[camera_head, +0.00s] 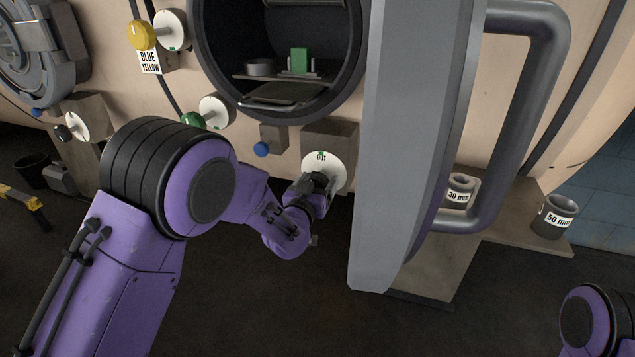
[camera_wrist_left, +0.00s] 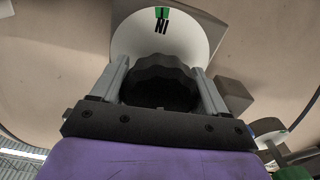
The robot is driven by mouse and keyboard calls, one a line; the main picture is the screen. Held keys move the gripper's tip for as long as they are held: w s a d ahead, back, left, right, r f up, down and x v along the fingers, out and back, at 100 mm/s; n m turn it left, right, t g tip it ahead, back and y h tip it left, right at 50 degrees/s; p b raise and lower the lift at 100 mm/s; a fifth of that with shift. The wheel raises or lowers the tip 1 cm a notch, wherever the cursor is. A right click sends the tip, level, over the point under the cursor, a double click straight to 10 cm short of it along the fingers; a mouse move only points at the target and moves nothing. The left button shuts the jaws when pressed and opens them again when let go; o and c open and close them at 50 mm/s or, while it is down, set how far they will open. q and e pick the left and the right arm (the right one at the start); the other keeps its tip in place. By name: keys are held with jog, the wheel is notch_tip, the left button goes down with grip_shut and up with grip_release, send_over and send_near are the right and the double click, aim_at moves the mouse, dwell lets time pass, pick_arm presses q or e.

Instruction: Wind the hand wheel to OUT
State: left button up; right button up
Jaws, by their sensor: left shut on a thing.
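The hand wheel (camera_wrist_left: 168,84) is a dark knob with a scalloped rim, in front of a round white dial (camera_head: 338,169). In the head view the dial reads OUT at its top, with a small green mark. In the left wrist view the dial (camera_wrist_left: 205,38) shows IN upside down, beside a green mark. My left gripper (camera_head: 317,186) is shut on the wheel, one finger on each side in the left wrist view (camera_wrist_left: 162,88). It hides most of the wheel in the head view, and I cannot see a pointer. My right gripper is out of view.
A large grey open door (camera_head: 412,130) with a thick handle (camera_head: 545,95) stands just right of the dial. The round port (camera_head: 278,108) above holds a green block (camera_head: 299,60). A blue knob (camera_head: 261,149) is close by on the left. Cups stand on a right-hand shelf (camera_head: 510,240).

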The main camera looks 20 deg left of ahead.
pick_arm(q)
jog(key=shift+f+m, duration=0.15)
jog(key=shift+m, duration=0.95)
jog(key=o, duration=1)
jog(key=shift+c, duration=0.2)
jog(key=s, duration=1)
jog(key=shift+s+a, duration=0.15)
jog(key=shift+s, duration=0.2)
